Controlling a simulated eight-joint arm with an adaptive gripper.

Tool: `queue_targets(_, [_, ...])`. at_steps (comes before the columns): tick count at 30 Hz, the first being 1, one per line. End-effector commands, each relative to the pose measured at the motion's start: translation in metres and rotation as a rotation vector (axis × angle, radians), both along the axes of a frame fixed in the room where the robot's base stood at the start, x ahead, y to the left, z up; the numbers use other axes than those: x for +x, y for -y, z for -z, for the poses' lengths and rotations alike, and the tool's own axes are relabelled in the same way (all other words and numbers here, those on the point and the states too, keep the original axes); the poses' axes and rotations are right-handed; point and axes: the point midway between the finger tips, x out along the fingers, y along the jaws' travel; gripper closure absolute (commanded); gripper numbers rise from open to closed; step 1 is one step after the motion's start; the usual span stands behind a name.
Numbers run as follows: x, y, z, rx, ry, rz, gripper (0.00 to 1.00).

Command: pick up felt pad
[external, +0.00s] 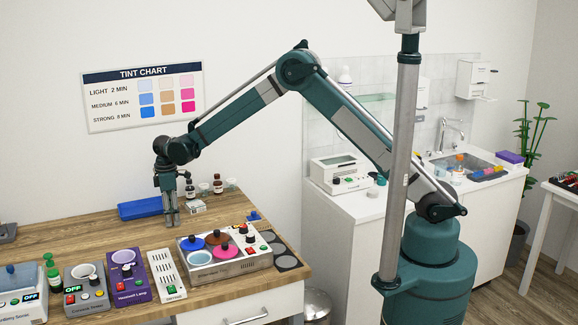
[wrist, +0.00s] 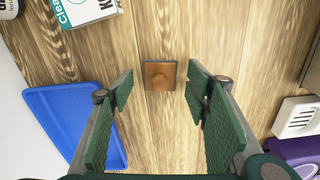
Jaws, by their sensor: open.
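A small brown square piece (wrist: 160,75) with a dark edge and a rounded raised middle lies on the wooden table in the wrist view; it looks like the felt pad, though I cannot be sure. My gripper (wrist: 159,82) is open, with one green finger on each side of the piece and a gap on both sides. Nothing is between the fingers in their grip. In the external view my gripper (external: 171,222) points down low over the table, and the piece cannot be made out there.
A blue tray (wrist: 68,118) lies close left of the gripper; it also shows in the external view (external: 140,208). A white and green box (wrist: 88,10) is at the top left. A white slotted device (wrist: 297,118) and a purple device (wrist: 297,152) stand at the right. Bare wood surrounds the piece.

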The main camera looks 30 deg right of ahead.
Motion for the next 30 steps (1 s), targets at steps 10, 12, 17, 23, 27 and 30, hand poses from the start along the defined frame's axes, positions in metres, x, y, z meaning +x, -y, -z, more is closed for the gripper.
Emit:
queue_targets(10, [0.0000,0.0001,0.0079,0.000,0.000,0.000,0.52])
queue_targets(12, [0.0000,0.0001,0.0079,0.000,0.000,0.000,0.52])
queue_targets(17, [0.0000,0.0001,0.0078,0.000,0.000,0.000,0.52])
queue_targets(23, [0.0000,0.0001,0.0078,0.000,0.000,0.000,0.63])
queue_targets(27, [0.0000,0.0001,0.0078,0.000,0.000,0.000,0.80])
queue_targets(30, [0.0000,0.0001,0.0078,0.000,0.000,0.000,0.80])
